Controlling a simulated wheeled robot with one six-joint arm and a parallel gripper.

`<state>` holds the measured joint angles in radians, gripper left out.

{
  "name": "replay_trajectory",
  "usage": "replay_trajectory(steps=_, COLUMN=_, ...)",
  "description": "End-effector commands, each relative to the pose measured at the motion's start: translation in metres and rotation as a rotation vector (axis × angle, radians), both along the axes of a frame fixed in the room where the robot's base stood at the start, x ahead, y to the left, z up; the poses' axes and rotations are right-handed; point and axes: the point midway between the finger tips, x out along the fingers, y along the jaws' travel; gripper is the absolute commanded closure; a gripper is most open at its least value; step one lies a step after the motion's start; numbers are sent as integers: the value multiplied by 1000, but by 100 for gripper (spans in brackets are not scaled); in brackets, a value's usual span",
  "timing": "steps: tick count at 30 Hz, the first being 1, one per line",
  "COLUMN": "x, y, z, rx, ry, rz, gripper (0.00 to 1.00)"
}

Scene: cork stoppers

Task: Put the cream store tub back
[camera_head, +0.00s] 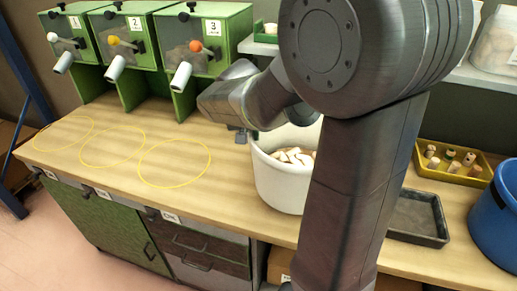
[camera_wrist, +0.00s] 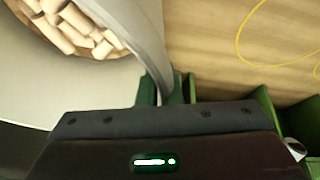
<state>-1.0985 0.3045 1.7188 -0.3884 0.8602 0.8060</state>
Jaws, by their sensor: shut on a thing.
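The cream store tub (camera_head: 277,186) stands on the wooden counter, partly hidden behind my arm, with cork stoppers (camera_head: 293,156) inside. My gripper (camera_head: 243,137) is at the tub's rim on its left back side. In the wrist view, the tub's wall (camera_wrist: 148,30) runs down between the two fingers of my gripper (camera_wrist: 160,88), which are shut on the rim. The corks (camera_wrist: 75,28) also show inside the tub there. The tub looks upright. I cannot tell whether its base touches the counter.
Three green dispensers with spouts (camera_head: 182,77) stand at the back left, with yellow rings (camera_head: 174,163) marked on the clear counter before them. Right of my arm are a black tray (camera_head: 418,218), a yellow tray with several corks (camera_head: 452,162) and a blue bucket (camera_head: 497,215).

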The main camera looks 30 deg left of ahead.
Motion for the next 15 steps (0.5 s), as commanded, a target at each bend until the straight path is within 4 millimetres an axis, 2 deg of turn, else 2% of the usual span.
replay_trajectory(steps=9, x=0, y=0, z=-35, rx=-3, ry=0, rz=1, gripper=100)
replay_trajectory(steps=15, x=1, y=0, z=-41, rx=1, ry=-3, rz=1, gripper=100)
